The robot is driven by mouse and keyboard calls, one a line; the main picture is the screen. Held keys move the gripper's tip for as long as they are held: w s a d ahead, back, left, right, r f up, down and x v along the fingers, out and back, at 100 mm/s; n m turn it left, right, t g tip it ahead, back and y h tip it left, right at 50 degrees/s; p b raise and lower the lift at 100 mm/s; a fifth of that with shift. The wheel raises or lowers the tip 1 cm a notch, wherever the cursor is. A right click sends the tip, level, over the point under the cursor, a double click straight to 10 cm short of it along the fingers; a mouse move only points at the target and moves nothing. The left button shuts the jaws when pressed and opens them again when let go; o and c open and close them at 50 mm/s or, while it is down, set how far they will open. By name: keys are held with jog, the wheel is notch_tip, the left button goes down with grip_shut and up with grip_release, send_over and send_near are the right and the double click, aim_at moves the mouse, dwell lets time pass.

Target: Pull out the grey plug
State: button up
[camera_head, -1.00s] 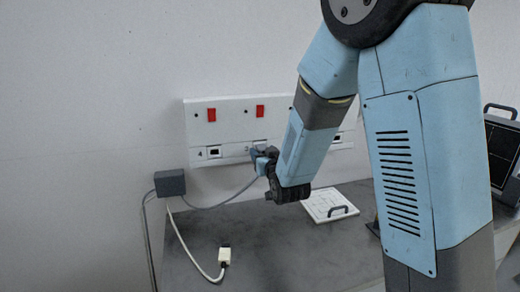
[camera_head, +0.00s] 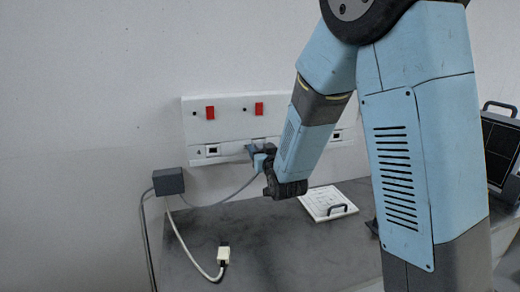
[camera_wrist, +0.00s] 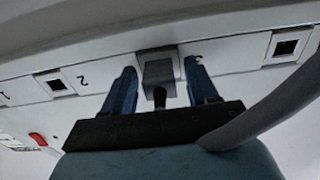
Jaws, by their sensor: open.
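The grey plug (camera_wrist: 158,72) is a square block seated against the white socket panel (camera_head: 225,130), with a dark stub on its near end. In the wrist view, my gripper (camera_wrist: 161,74) is open, with one blue finger on each side of the plug and narrow gaps between. In the head view, my gripper (camera_head: 256,154) is at the lower row of sockets and mostly hides the plug. A grey cable (camera_head: 228,196) runs from beside my gripper to a grey wall box (camera_head: 168,181); it crosses the right of the wrist view (camera_wrist: 265,112).
A white cable with a white plug (camera_head: 223,255) lies on the dark cart top (camera_head: 270,258). A white plate with a handle (camera_head: 326,202) lies to its right. Red switches (camera_head: 259,108) and empty sockets (camera_wrist: 286,47) are on the panel. A dark framed device (camera_head: 502,150) stands far right.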

dwell(0.5)
grip_shut()
dwell(0.3)
jog(key=shift+v, duration=2.85)
jog(key=shift+s, duration=0.15)
